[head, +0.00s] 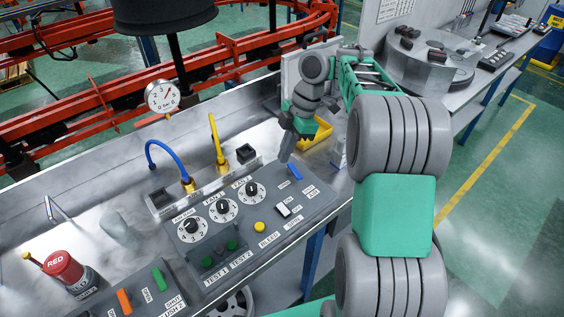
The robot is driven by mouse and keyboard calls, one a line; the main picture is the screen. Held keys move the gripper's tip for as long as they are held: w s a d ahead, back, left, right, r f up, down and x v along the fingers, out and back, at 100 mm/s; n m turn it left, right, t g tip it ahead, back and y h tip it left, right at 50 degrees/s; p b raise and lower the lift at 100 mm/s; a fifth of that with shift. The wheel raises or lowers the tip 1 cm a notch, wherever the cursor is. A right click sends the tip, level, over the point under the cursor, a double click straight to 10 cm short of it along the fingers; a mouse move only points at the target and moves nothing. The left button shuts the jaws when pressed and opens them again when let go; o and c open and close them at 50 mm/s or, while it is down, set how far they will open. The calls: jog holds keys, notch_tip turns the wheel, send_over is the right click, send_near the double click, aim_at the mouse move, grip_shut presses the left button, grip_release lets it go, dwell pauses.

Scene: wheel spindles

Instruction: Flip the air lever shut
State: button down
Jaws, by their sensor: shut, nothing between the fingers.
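My gripper (285,156) points down above the far right part of the grey control panel (312,212), just left of a small blue lever (295,171). Its fingers are shut and appear empty; I cannot tell whether they touch the panel. The blue lever lies near the panel's back right edge, with small white labels beside it. Their lettering is too small to read surely, so I cannot confirm that it is the air lever. A white switch (283,210) sits nearer the front.
Three dials, including the middle dial (222,207), and a yellow button (260,227) share the panel. Yellow (215,138) and blue (165,147) hoses rise behind it. A yellow bin (317,134) stands close behind my gripper.

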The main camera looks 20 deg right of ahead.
jog(key=shift+p+v, duration=0.5)
jog(key=shift+v, duration=1.05)
jog(key=shift+a+r, duration=0.1)
